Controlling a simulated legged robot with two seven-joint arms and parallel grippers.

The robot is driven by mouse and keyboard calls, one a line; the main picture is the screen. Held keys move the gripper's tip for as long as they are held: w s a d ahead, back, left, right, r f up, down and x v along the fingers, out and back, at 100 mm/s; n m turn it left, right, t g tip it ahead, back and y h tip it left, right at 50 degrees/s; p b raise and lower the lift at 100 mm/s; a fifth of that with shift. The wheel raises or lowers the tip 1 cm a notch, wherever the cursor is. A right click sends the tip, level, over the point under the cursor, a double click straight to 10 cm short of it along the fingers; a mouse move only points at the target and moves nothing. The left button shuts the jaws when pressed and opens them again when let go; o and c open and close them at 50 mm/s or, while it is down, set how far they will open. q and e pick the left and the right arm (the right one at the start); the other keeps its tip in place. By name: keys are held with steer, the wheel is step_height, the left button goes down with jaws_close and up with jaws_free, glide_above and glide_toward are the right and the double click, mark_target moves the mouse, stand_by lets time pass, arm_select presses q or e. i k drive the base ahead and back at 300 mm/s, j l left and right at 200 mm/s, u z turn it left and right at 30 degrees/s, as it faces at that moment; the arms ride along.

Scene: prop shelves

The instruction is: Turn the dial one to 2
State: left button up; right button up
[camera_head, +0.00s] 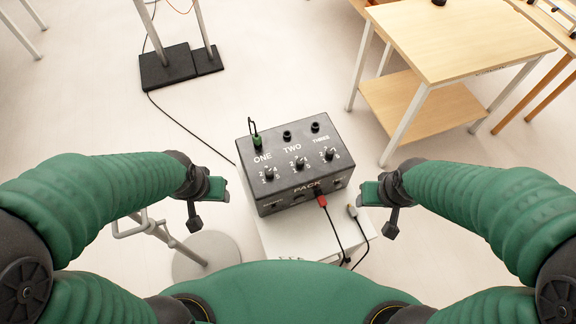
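A dark box (247,190) marked PACK stands on a white stand in front of me. Its top carries three black dials in a row, labelled ONE, TWO and THREE. Dial one (269,174) is the leftmost, with small numbers around it; its setting is too small to read. Dial two (299,164) and dial three (329,154) sit to its right. My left gripper (208,202) is left of the box, apart from it. My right gripper (382,205) is right of the box, also apart. Whether either gripper's fingers are open is unclear.
A green plug (257,141) sits above ONE; black sockets are above TWO and THREE. A red plug (321,200) with a cable is at the box front. A loose cable end (352,211) lies on the white stand (275,240). A wooden table (455,40) stands back right.

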mark_target(269, 172)
steer(key=l+u, duration=0.2)
steer(key=u, duration=0.25)
steer(key=k+l+u, duration=0.1)
steer(key=u, duration=0.35)
steer(key=k+l+u, duration=0.1)
steer(key=u, duration=0.35)
steer(key=k+u, duration=0.2)
steer(key=u, duration=0.25)
steer(key=l+u, duration=0.3)
